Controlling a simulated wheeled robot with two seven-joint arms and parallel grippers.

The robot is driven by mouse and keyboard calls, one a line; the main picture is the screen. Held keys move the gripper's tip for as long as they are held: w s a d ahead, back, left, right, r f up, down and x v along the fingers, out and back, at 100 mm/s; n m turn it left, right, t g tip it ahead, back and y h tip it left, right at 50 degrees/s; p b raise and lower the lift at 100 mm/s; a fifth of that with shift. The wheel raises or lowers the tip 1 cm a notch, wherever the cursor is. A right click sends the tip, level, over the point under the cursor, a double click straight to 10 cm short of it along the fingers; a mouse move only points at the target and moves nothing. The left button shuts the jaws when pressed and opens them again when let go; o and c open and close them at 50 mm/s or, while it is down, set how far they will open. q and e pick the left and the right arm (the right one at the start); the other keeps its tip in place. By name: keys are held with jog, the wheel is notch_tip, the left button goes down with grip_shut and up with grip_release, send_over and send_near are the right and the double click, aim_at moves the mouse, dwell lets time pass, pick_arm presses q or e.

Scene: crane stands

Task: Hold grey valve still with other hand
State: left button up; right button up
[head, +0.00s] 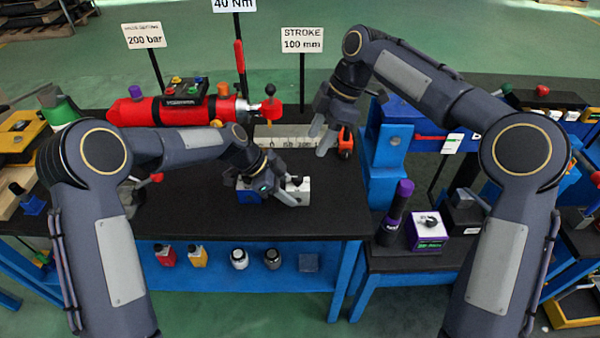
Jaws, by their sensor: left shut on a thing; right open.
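My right gripper (319,138) is open and empty, above and behind the valve, near a pale scale bar (278,136).
A red cylinder (145,112) with a hand lever lies along the back of the bench (200,218). A small orange object (345,146) is right of my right gripper. A blue stand (388,150), a purple-capped dark bottle (393,218) and a purple box (426,232) are at right. The bench front is clear.

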aim_at(299, 176)
jog(key=x, duration=1.2)
jog(key=shift+r, duration=0.1)
jog(key=c, duration=1)
